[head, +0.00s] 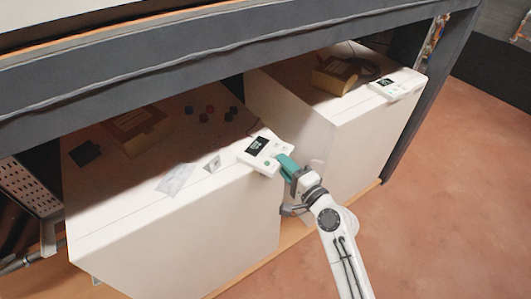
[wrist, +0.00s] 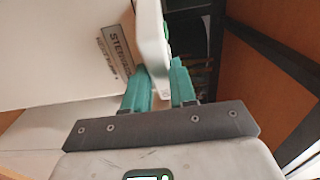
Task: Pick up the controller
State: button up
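A white controller (head: 264,152) with a dark screen is at the front right corner of the left white box, its near end reaching past the box edge. My gripper (head: 286,164) is at that near end, with its teal fingers against it. In the wrist view the controller (wrist: 153,35) shows edge-on, its end between the two fingers of my gripper (wrist: 160,72). Both fingers appear to touch it, so the gripper looks shut on it. Whether the controller is lifted off the box is hard to tell.
A similar white controller (head: 397,84) lies on the right white box (head: 372,135). The left white box (head: 175,250) also carries a brown carton (head: 136,128), a paper sheet (head: 176,178) and several small dark and red pieces. A dark beam (head: 200,78) runs overhead. Open floor lies at right.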

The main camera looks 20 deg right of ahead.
grip_shut()
